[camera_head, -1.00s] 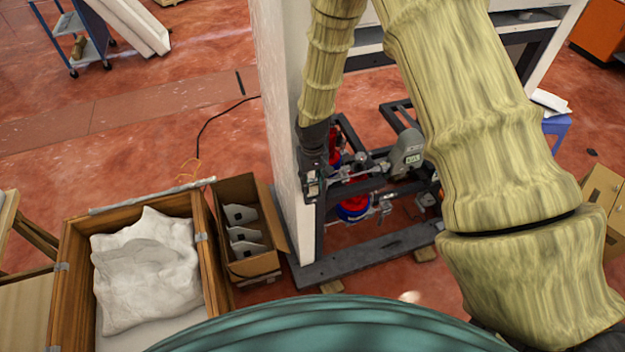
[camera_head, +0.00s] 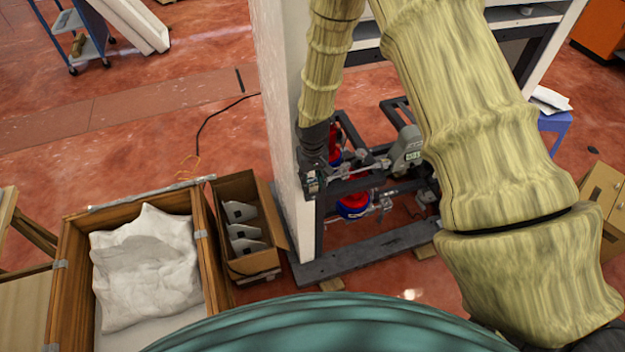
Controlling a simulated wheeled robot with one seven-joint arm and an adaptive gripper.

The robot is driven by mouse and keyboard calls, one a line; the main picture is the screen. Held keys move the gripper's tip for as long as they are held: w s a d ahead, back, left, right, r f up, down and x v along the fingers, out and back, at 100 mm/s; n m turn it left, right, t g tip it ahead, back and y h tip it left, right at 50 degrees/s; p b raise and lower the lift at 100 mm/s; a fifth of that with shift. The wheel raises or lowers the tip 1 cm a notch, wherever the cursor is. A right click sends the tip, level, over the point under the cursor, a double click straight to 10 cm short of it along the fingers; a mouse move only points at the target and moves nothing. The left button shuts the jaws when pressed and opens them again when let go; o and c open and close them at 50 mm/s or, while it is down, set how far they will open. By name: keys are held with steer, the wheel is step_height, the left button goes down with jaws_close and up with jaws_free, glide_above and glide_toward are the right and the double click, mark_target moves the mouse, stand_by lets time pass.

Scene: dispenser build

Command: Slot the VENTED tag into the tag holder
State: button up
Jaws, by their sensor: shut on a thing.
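My gripper (camera_head: 313,181) points down at the left front of the dark dispenser frame (camera_head: 318,230), close to the white panel's edge. It is shut on a small pale piece at its tips, which I take to be the tag. The piece is only a few pixels wide, and I cannot read VENTED on it. I cannot make out the tag holder or tell whether the piece touches it. A grey rounded unit (camera_head: 405,150) with a small greenish label sits right of my gripper. My arm hides part of the frame.
The white panel (camera_head: 285,110) stands just left of my gripper. Red and blue fittings (camera_head: 353,203) lie inside the frame. A cardboard box (camera_head: 250,262) with grey pieces and a wooden crate (camera_head: 208,255) with white wrapping stand at lower left. A black cable (camera_head: 205,125) crosses the floor.

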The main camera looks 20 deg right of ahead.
steer(key=shift+f, duration=0.3)
stand_by(0.5)
steer(key=o, duration=0.9)
steer(key=o, duration=0.3)
steer(key=shift+r, duration=0.1)
steer(key=shift+r+p, duration=1.8)
steer(key=shift+r, duration=1.1)
